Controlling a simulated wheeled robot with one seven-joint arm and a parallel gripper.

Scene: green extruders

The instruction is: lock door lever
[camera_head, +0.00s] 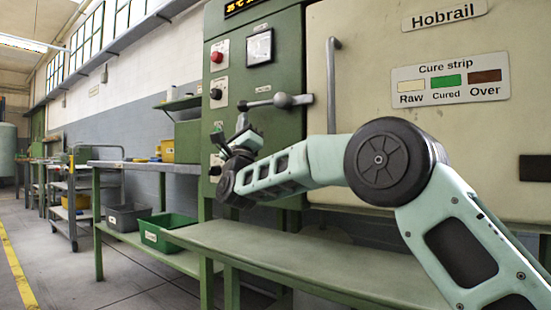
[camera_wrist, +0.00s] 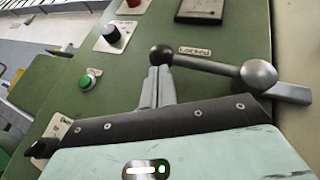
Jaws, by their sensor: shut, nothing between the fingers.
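The door lever (camera_head: 282,101) is on the right part of the green machine front, beside the cream door. It lies nearly level, with its black ball knob at the left end. In the wrist view the grey lever (camera_wrist: 215,65) runs from the black knob to a round hub at the right. A "Locked" label (camera_wrist: 195,50) sits just above the rod near the knob. My gripper (camera_head: 243,120) is just below the knob. In the wrist view my gripper (camera_wrist: 159,72) is shut and empty, fingertips close under the knob; I cannot tell whether they touch it.
The green panel carries a red button (camera_head: 217,57), a black dial and a green button (camera_wrist: 90,79). The cream door (camera_head: 400,110) has a long vertical handle (camera_head: 332,80). A green bench (camera_head: 300,255) stands below my arm. Green and grey bins stand at the left.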

